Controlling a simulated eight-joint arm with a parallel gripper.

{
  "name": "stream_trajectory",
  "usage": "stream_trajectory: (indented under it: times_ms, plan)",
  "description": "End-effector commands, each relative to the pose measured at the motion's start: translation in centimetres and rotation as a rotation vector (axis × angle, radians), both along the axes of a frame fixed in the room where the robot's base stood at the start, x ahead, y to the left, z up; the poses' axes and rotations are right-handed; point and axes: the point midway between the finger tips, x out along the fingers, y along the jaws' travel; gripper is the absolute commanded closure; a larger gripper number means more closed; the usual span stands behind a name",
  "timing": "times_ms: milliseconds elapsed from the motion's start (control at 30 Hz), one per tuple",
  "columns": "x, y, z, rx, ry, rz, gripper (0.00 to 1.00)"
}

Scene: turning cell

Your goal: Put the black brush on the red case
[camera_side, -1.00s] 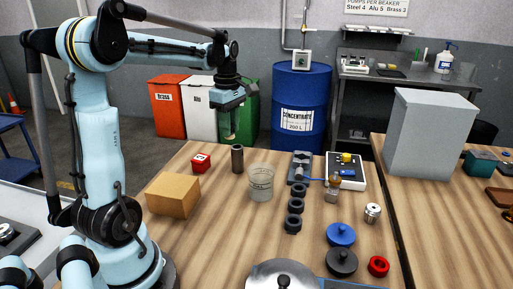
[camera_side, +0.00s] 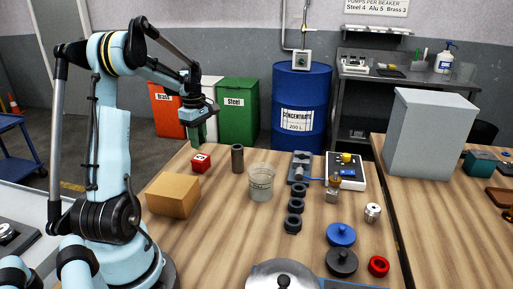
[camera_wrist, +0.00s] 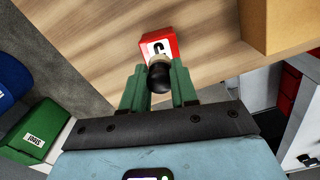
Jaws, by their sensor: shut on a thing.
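The red case (camera_side: 201,164), a small red block with a white label on top, sits near the far left edge of the wooden table. It also shows in the wrist view (camera_wrist: 174,42), just beyond my fingertips. My gripper (camera_side: 197,141) is just above the red case in the side view. In the wrist view its green fingers (camera_wrist: 159,88) are shut on the black brush (camera_wrist: 160,79), seen end-on with a pale part beyond it. The brush overlaps the case's near edge in that view; I cannot tell whether they touch. The brush is not clear in the side view.
A dark upright cylinder (camera_side: 237,158) and a clear beaker (camera_side: 261,182) stand right of the case. A cardboard-coloured box (camera_side: 173,195) is in front of it. Bins, including a green one (camera_side: 238,112), stand beyond the table edge.

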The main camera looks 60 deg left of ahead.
Motion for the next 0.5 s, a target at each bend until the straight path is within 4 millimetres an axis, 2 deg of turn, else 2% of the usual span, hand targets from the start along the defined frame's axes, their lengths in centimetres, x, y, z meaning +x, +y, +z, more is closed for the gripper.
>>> stream_trajectory:
  times_ms: [100,200,500]
  plan:
    - [0.0,0.0,-1.8,0.0,0.0,0.0,1.0]
    - [0.0,0.0,-2.8,0.0,0.0,0.0,1.0]
    - [0.0,-0.1,-3.0,0.0,0.0,0.0,1.0]
